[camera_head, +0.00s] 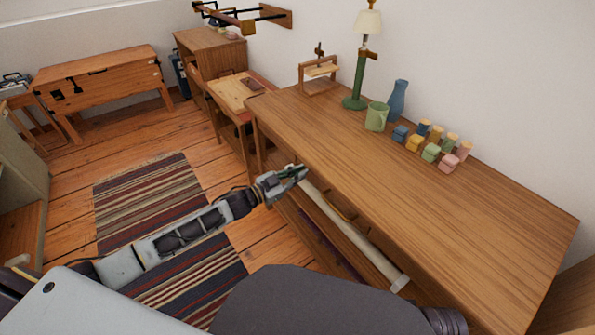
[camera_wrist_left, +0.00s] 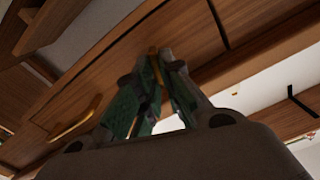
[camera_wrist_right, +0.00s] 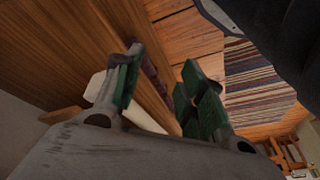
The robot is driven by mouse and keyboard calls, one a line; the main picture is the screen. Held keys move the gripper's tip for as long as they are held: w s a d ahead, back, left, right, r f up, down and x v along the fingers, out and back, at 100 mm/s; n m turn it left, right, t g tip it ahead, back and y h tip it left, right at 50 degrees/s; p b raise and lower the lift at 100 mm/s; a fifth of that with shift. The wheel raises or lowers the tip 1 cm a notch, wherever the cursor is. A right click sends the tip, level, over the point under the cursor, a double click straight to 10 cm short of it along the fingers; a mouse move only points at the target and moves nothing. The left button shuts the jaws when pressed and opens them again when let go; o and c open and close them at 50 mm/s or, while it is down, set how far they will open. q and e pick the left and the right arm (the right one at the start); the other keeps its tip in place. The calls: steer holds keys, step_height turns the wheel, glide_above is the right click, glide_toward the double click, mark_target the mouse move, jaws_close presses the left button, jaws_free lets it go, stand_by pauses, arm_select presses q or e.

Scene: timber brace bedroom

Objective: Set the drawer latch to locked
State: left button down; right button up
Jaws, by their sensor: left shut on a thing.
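My left gripper (camera_head: 298,172) is at the front edge of the long wooden table, near its far end. In the left wrist view its green-padded fingers (camera_wrist_left: 160,65) come together on a small brass-coloured piece (camera_wrist_left: 153,50) at the wooden drawer front (camera_wrist_left: 185,35). This piece appears to be the drawer latch; the fingers hide most of it, so its setting cannot be read. A brass drawer handle (camera_wrist_left: 76,128) shows to the left. My right gripper (camera_wrist_right: 160,80) is open, its fingers apart with nothing held between them. It is not visible in the head view.
The long table (camera_head: 480,225) carries a green mug (camera_head: 376,117), a blue vase (camera_head: 397,101), a lamp (camera_head: 358,75) and several coloured small pieces. A pale bar (camera_head: 355,235) runs along below its front edge. A striped rug (camera_head: 150,195) lies on the floor to the left.

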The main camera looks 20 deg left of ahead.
arm_select(q)
steer(key=shift+s+d+f+m+p, duration=0.1)
steer(key=shift+f+m+p, duration=0.2)
steer(key=shift+m, duration=2.1)
steer(key=shift+s+d+f+m+p, duration=0.15)
steer(key=shift+m+p, duration=0.25)
steer(key=shift+m, duration=2)
steer(key=shift+d+f+m+p, duration=0.1)
steer(key=shift+m+p, duration=0.25)
steer(key=shift+m, duration=2.05)
arm_select(e)
steer(key=shift+s+d+f+g, duration=0.1)
steer(key=shift+d+f+g, duration=0.1)
steer(key=shift+f, duration=0.55)
steer(key=shift+d+f+g, duration=0.15)
steer(key=shift+f+g, duration=0.05)
steer(key=shift+f, duration=0.55)
arm_select(q)
steer(key=c, duration=1.6)
jaws_free()
arm_select(e)
steer(key=shift+s+f, duration=0.1)
steer(key=shift+f, duration=0.1)
arm_select(q)
steer(key=shift+o, duration=0.2)
steer(key=v, duration=1.2)
arm_select(e)
steer(key=shift+r, duration=0.15)
